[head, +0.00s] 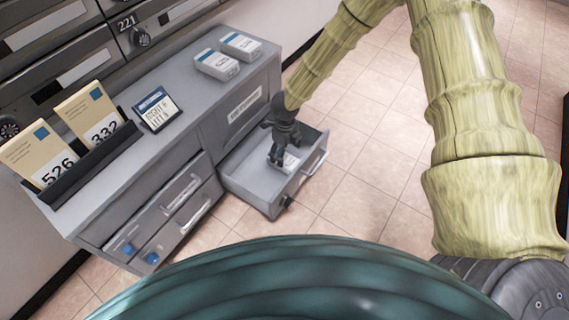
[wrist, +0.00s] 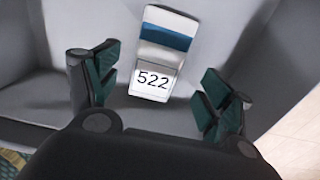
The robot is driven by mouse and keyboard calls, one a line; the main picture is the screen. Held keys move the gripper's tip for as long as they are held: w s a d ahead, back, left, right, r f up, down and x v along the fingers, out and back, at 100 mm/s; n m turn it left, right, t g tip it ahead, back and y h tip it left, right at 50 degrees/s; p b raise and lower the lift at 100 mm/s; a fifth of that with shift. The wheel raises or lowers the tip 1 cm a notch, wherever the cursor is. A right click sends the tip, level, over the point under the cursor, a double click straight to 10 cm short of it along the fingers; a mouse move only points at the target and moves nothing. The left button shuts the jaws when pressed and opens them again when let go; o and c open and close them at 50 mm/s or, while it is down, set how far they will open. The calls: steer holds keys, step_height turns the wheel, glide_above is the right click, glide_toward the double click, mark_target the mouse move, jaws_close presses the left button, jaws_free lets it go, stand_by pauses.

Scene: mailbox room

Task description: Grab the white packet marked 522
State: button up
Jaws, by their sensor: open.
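The white packet marked 522 (wrist: 154,84) shows in the wrist view, with a blue band across its upper part. It lies inside the open grey drawer (wrist: 215,35). My gripper (wrist: 158,92) is open, with one finger on each side of the packet's lower part and visible gaps to both. In the head view my gripper (head: 276,155) reaches down into the open drawer (head: 240,182), and the white packet (head: 291,161) shows partly beside it. The gripper hides part of the packet there.
The drawer walls stand close around my gripper. Tiled floor (head: 370,120) lies open to the right.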

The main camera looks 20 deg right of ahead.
mark_target(285, 162)
steer(key=shift+a+f+b, duration=0.15)
steer(key=shift+f+b, duration=1.65)
steer(key=shift+f, duration=0.65)
steer(key=c, duration=1.2)
